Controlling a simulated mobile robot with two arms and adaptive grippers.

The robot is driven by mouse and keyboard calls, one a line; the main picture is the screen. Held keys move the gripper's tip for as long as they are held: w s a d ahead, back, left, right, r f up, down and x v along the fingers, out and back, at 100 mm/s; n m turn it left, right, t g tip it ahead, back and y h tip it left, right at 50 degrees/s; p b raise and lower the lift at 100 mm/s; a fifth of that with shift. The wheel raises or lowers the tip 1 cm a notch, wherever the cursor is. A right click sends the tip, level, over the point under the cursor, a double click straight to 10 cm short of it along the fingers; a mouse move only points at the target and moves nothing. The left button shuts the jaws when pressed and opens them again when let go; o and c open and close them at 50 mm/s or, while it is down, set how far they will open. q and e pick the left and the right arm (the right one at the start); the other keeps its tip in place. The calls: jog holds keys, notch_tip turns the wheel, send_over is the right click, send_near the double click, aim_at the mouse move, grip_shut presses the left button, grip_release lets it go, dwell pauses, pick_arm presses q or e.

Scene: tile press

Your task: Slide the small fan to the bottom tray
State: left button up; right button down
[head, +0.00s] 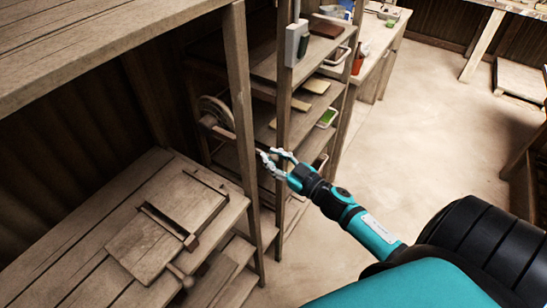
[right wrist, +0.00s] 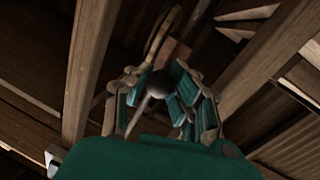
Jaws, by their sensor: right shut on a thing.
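My right gripper (head: 268,158) is at the front of the wooden rack, beside an upright post. In the right wrist view, the fingers of my right gripper (right wrist: 163,98) are closed around a dark round-ended piece (right wrist: 158,82). A round, wheel-like thing (head: 214,110) sits in the rack behind the post, up and left of the gripper. A curved rim (right wrist: 160,35) shows beyond the fingers in the wrist view. I cannot tell whether either is the small fan. A light-rimmed tray (head: 320,161) low on the shelves is partly hidden. My left gripper is out of view.
A wooden bench (head: 60,250) at lower left carries a board with a frame (head: 165,225). Wooden posts (head: 243,110) stand close to my right gripper. Shelves with boards and a green-filled tray (head: 327,118) lie beyond it. The floor (head: 410,130) to the right is clear.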

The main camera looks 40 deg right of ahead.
jog(key=shift+f, duration=0.1)
notch_tip(320, 180, down, 27)
jog(key=b, duration=1.8)
jog(key=shift+s, duration=0.2)
jog(key=c, duration=1.2)
grip_release()
jog(key=shift+o, duration=0.7)
jog(key=shift+r, duration=0.25)
jog(key=s+d, duration=0.2)
jog(key=s, duration=0.9)
jog(key=shift+s+d, duration=0.15)
jog(key=shift+s, duration=0.25)
